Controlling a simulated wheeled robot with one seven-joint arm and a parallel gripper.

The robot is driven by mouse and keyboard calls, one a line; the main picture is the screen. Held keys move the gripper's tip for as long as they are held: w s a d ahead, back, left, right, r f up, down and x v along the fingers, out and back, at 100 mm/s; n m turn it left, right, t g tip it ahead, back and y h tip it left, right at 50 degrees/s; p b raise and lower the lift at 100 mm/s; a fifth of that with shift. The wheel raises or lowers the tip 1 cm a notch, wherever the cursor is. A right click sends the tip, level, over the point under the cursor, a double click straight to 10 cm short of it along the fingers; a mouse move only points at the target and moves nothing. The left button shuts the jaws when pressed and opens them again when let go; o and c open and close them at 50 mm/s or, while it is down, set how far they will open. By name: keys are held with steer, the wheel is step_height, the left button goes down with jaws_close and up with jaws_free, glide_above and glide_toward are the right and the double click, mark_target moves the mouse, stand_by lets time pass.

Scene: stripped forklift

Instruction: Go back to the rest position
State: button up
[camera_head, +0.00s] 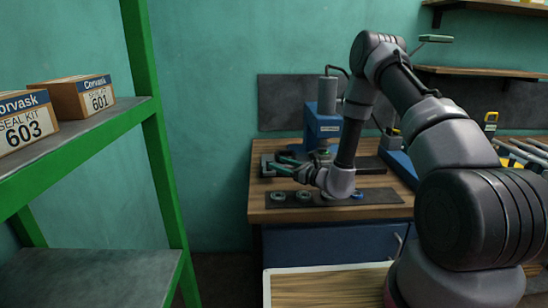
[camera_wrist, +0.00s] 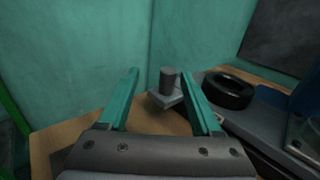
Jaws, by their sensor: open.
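My arm reaches from the right of the head view over the wooden workbench (camera_head: 290,214). My gripper (camera_head: 284,166) hangs low above the left part of the bench, pointing left. In the wrist view its two green fingers (camera_wrist: 160,73) are spread apart, with nothing held between them. A small grey cylinder on a flat base (camera_wrist: 168,82) shows beyond the fingertips. A thick black ring (camera_wrist: 228,91) lies to the right of the right finger.
A blue press (camera_head: 322,125) stands behind my gripper. A dark strip (camera_head: 385,198) with several small rings lies along the bench front. A green-framed shelf (camera_head: 160,150) with Corvask seal kit boxes (camera_head: 78,97) stands left. Teal wall closes the back.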

steer(key=s+a+r+n+g, duration=0.1)
steer(key=s+r+n+g, duration=0.6)
steer(key=r, duration=0.5)
steer(key=s+a+r+n+g, duration=0.2)
steer(key=s+r+n+g, duration=0.2)
steer(key=s+r+n, duration=0.45)
steer(key=s+d+r+n+t+h, duration=0.3)
steer(key=s+d+r+h, duration=0.3)
steer(key=s+d, duration=0.3)
steer(key=s+d+r+n+t+h, duration=0.3)
steer(key=s+d+r+h, duration=0.2)
steer(key=s+d+r, duration=0.3)
steer(key=s+d, duration=0.1)
steer(key=d, duration=0.2)
steer(key=shift+d+h, duration=0.25)
steer(key=shift+h, duration=0.15)
steer(key=shift+s, duration=0.1)
